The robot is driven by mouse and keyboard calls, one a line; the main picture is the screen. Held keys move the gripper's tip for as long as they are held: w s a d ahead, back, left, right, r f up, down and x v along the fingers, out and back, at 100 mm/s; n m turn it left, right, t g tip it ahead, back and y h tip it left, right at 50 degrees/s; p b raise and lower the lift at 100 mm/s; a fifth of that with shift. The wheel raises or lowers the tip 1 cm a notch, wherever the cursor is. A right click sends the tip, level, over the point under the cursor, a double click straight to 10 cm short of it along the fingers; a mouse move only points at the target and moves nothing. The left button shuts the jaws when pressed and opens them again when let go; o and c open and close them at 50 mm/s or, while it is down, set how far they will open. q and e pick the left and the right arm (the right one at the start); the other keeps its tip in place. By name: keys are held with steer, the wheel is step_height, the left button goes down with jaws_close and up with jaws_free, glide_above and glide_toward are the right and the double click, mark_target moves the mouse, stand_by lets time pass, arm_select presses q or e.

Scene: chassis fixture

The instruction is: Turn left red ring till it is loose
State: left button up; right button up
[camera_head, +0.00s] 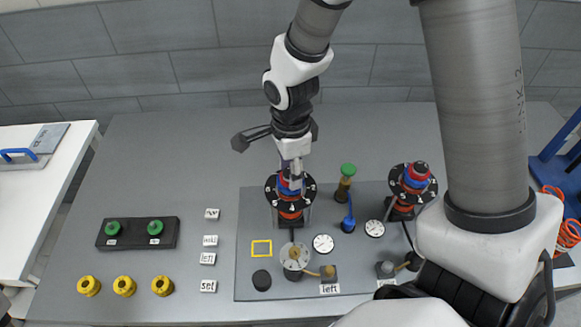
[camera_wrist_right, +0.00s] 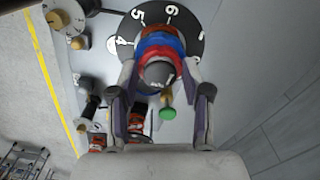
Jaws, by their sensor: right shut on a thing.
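The left red ring (camera_head: 284,174) sits at the top of the left valve stack, above a blue ring (camera_head: 285,188) and a black numbered dial (camera_head: 271,191). In the right wrist view, the red ring (camera_wrist_right: 142,67) shows around a grey round cap (camera_wrist_right: 159,74), with the blue ring behind it. My right gripper (camera_head: 295,177) comes down from above onto this stack. Its fingers (camera_wrist_right: 159,76) stand on both sides of the red ring and are shut on it. The gripper partly hides the ring in the head view.
A green-topped valve (camera_head: 347,170), a blue fitting (camera_head: 348,225) and gauges (camera_head: 323,243) stand close by. Yellow knobs (camera_head: 124,286) and a green-button box (camera_head: 137,233) lie left. The table's back left is clear.

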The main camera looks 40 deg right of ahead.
steer(key=n+p, duration=0.1)
steer(key=n, duration=0.1)
steer(key=n+p, duration=0.1)
steer(key=n, duration=0.2)
steer(key=n+p, duration=0.1)
steer(key=n, duration=0.1)
steer(key=shift+r+p, duration=0.25)
steer(key=shift+p, duration=0.15)
steer(key=n+p, duration=0.3)
steer(key=n, duration=0.3)
steer(key=shift+n, duration=0.4)
steer(key=shift+f+n+p, duration=0.15)
steer(key=shift+n+p, duration=0.2)
steer(key=shift+n, duration=0.05)
steer(key=shift+f, duration=0.1)
steer(key=o, duration=0.9)
step_height(320, 180, up, 2)
steer(key=shift+w+r+p, duration=0.1)
steer(key=shift+r+p, duration=0.1)
steer(key=shift+p, duration=0.65)
steer(key=r, duration=0.4)
steer(key=shift+s+r, duration=0.2)
steer(key=shift+r, duration=0.2)
